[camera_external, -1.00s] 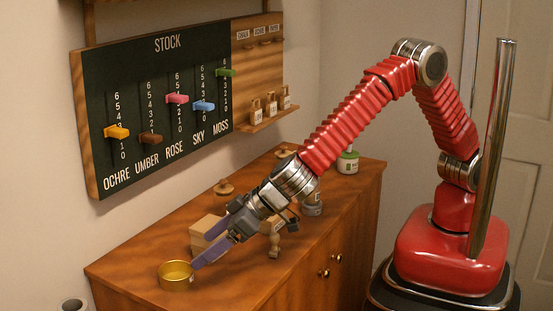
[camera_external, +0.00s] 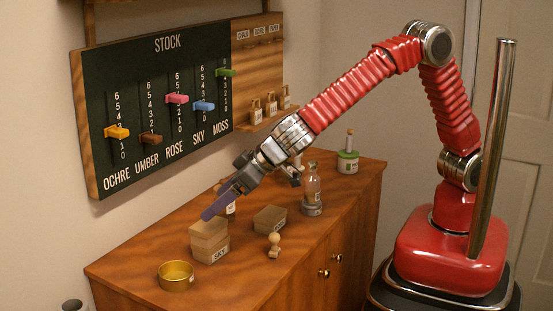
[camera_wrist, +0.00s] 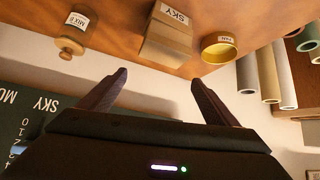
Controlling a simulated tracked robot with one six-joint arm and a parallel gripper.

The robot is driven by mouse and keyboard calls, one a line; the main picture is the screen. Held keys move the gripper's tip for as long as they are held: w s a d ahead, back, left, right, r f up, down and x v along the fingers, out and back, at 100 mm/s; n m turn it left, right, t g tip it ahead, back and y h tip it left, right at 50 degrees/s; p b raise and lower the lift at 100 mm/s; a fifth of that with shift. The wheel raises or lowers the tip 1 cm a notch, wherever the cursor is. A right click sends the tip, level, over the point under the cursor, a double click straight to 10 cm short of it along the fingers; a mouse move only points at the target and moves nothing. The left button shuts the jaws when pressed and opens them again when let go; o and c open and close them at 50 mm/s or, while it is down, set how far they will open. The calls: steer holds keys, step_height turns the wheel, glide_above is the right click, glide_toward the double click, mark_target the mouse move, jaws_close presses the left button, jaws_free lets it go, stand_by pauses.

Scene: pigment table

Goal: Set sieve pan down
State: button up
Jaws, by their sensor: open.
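The sieve pan, a shallow round brass-coloured pan (camera_external: 176,284), rests flat on the cabinet top near its front left corner. In the wrist view the pan (camera_wrist: 219,55) lies at the upper right, with a small label on its rim. My gripper (camera_external: 222,196) is open and empty, raised above the cabinet top near the wooden SKY box. In the wrist view my gripper (camera_wrist: 158,80) shows its two fingers spread apart with nothing between them. The pan and the fingers are clearly apart.
The wooden SKY box (camera_external: 209,252) stands just right of the pan. Another wooden box (camera_external: 270,219), a small wooden stamp-like piece (camera_external: 274,245), a glass bottle (camera_external: 312,188) and a green-banded jar (camera_external: 347,162) stand farther right. The STOCK board (camera_external: 150,115) hangs behind. Rolled tubes (camera_wrist: 267,75) show at right.

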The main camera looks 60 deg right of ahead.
steer(key=s+d+r+m+g+h, duration=0.1)
steer(key=d+r, duration=0.2)
steer(key=d, duration=0.7)
steer(key=d+r+m+h, duration=0.1)
steer(key=d+r, duration=0.2)
steer(key=d, duration=0.7)
steer(key=s+d+r+g+h, duration=0.1)
steer(key=d+r, duration=0.2)
steer(key=d, duration=0.7)
steer(key=s+d+f+m+g+y, duration=0.1)
steer(key=s+d, duration=1.6)
steer(key=s, duration=0.3)
steer(key=shift+d+f, duration=0.25)
steer(key=shift+d, duration=0.15)
